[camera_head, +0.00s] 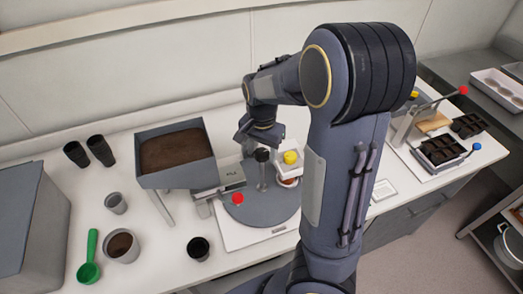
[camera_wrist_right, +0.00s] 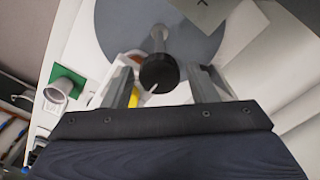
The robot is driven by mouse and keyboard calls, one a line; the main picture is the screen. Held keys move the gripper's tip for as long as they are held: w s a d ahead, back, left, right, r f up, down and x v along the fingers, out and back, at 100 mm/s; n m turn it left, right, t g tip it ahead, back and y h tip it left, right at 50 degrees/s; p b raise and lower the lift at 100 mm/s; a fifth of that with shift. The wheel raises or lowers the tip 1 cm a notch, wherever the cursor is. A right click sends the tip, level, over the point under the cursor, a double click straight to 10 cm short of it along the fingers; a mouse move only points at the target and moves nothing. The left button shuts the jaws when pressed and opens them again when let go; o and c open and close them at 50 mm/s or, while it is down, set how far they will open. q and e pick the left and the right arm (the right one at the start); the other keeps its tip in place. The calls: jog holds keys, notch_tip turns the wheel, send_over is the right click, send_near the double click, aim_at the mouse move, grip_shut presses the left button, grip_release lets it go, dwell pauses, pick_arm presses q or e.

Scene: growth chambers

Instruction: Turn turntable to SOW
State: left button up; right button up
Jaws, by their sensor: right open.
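The turntable (camera_head: 255,212) is a flat grey disc on a white base on the bench. An upright post with a black knob (camera_head: 262,156) rises from it. In the right wrist view the disc (camera_wrist_right: 195,45) lies beyond the black knob (camera_wrist_right: 158,73). My right gripper (camera_head: 255,140) is above the turntable, close to the knob. Its fingers (camera_wrist_right: 161,70) are open, with the knob showing between them; contact cannot be told. A small label (camera_head: 282,229) on the base's front is too small to read. My left gripper is out of view.
A white part with a yellow knob (camera_head: 290,157) is close on the right.

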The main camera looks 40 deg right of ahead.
jog(key=shift+r, duration=2.8)
jog(key=shift+d, duration=0.1)
